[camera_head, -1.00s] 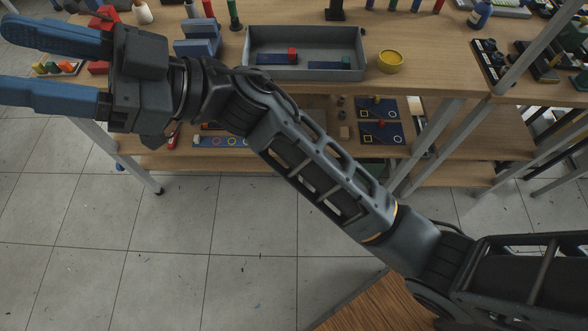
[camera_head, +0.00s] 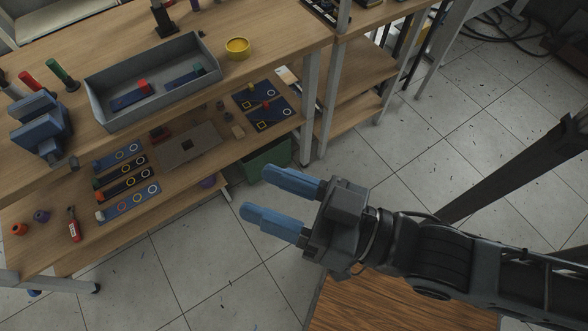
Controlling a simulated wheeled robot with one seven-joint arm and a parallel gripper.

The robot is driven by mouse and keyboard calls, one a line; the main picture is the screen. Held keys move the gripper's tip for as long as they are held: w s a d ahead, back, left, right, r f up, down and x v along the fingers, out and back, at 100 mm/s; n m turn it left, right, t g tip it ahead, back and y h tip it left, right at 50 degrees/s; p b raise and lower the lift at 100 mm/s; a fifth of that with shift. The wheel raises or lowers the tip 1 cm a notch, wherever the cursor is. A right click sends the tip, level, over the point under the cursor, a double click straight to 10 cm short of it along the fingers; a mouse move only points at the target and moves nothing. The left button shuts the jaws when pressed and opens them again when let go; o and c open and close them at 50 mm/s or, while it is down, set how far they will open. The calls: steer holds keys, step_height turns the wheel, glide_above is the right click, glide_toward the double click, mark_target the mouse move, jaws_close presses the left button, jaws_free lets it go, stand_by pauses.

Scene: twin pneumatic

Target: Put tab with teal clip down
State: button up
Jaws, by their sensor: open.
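A grey tray (camera_head: 97,109) stands on the bench top. My gripper (camera_head: 252,194) is open and empty, with blue fingers pointing left. It is in front of the bench over the floor, well apart from the tray.
The bench's lower shelf holds blue boards with rings (camera_head: 127,181), a grey plate (camera_head: 205,150) and another blue board pair (camera_head: 268,112). A yellow round dish (camera_head: 237,48) stands right of the tray. A blue vise (camera_head: 40,126) is at left. Bench legs (camera_head: 309,110) flank open floor.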

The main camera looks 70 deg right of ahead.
steer(key=s+d+f+n+g, duration=0.2)
steer(key=s+d+g, duration=0.2)
steer(key=s, duration=0.5)
steer(key=shift+d+n, duration=0.4)
steer(key=shift+d, duration=0.5)
